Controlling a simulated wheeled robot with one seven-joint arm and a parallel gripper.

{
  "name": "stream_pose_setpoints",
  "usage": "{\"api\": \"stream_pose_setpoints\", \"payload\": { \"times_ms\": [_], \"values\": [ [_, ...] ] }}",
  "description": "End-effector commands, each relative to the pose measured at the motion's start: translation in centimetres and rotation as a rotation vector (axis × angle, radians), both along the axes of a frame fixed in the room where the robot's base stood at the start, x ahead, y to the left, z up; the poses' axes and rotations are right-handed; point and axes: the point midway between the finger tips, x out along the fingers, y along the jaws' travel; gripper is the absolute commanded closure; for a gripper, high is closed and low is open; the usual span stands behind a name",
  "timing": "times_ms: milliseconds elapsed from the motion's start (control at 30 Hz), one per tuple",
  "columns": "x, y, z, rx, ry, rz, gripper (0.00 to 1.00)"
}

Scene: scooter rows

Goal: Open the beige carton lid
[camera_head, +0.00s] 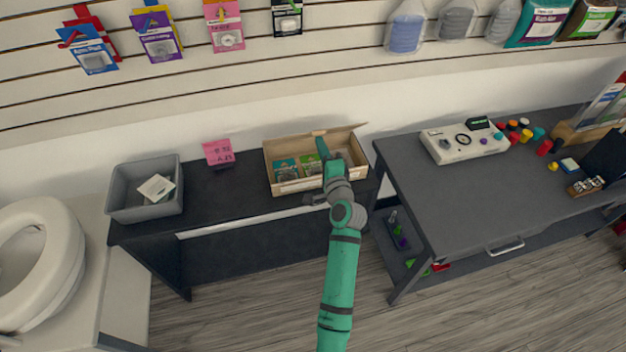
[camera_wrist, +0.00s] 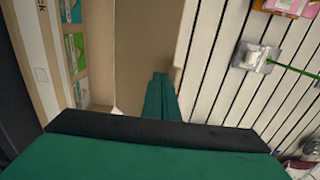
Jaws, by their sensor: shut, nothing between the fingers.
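The beige carton (camera_head: 298,186) stands on the dark bench against the wall, with several green and blue packets (camera_head: 285,168) showing inside it. Its lid (camera_head: 290,147) is raised along the back, so the inside is in view. In the wrist view the lid (camera_wrist: 145,40) is a plain brown panel in front of my gripper. My gripper (camera_head: 320,140) is over the carton, with its tip close to the lid's upper edge. In the wrist view its green fingers (camera_wrist: 160,88) are together and empty, beside a small tan tab on the lid's edge. I cannot tell whether they touch it.
A dark table (camera_head: 450,195) with a white control box (camera_head: 463,140) is on the right. The slatted wall (camera_head: 300,70) with hanging packets rises behind the carton.

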Motion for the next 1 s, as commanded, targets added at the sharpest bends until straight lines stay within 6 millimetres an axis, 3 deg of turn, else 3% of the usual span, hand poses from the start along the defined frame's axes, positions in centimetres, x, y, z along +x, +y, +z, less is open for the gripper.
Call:
{"api": "stream_pose_setpoints", "payload": {
  "times_ms": [1000],
  "values": [
    [4.0, 1.3, 1.0, 0.0, 0.0, 0.001, 1.0]
  ]
}}
